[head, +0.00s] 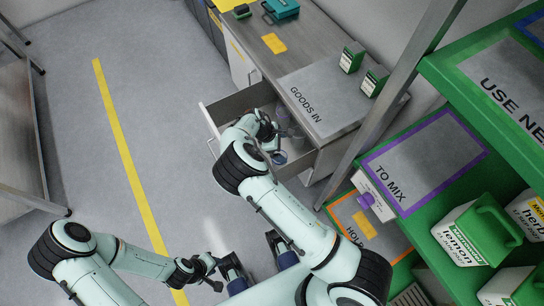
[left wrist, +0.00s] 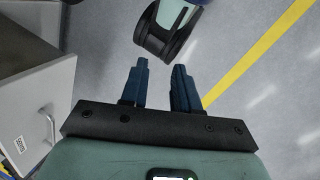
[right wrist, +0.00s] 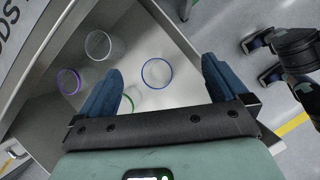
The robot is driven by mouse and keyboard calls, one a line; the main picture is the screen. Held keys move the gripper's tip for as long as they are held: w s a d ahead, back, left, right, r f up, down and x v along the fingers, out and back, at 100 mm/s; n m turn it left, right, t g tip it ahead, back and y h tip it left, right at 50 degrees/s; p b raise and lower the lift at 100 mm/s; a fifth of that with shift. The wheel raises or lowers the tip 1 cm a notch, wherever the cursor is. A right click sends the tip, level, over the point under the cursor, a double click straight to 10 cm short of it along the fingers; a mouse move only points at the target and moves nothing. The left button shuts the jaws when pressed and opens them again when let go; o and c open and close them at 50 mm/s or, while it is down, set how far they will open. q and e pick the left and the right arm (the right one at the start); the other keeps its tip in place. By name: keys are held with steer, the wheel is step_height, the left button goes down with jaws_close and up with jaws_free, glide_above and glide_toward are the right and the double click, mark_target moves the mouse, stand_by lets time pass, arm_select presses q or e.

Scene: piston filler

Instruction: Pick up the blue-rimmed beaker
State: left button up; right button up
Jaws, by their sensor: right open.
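The blue-rimmed beaker (right wrist: 157,74) stands in the open drawer (right wrist: 174,35) and shows in the right wrist view between my right gripper's fingers, further off than their tips. My right gripper (right wrist: 162,68) is open and empty over the drawer, with one finger on either side of the beaker's rim as seen from the wrist. My left gripper (left wrist: 161,66) has its fingers parted with nothing between them, away from the drawer.
A green-rimmed beaker (right wrist: 132,101) is close by, partly behind my left-hand finger. A clear beaker (right wrist: 102,45) and a purple-rimmed beaker (right wrist: 68,82) stand left of it. The drawer walls surround them. The GOODS IN bench top (head: 310,96) lies above the drawer.

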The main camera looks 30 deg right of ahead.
arm_select(q)
steer(key=w+a+f+t+y+b, duration=0.1)
steer(key=w+a+f+b, duration=0.15)
steer(key=f+b, duration=0.45)
steer(key=w+a+f+t+b, duration=0.1)
steer(key=w+f+b, duration=0.4)
steer(key=f, duration=0.4)
arm_select(e)
steer(key=w+f+b, duration=0.1)
steer(key=f, duration=0.5)
steer(key=w+f+n+b, duration=0.1)
steer(key=f, duration=0.6)
steer(key=w+d+f+n+b, duration=0.1)
steer(key=f, duration=0.5)
steer(key=shift+f+h, duration=0.25)
steer(key=shift+h, duration=0.05)
arm_select(q)
steer(key=s+f+n+g, duration=0.1)
steer(key=s+f, duration=0.2)
steer(key=s, duration=0.3)
steer(key=shift+s+a+f+g, duration=0.2)
steer(key=shift+a+g, duration=0.05)
steer(key=shift+g, duration=0.15)
arm_select(e)
steer(key=shift+s, duration=0.1)
steer(key=shift+c, duration=0.3)
steer(key=c, duration=1)
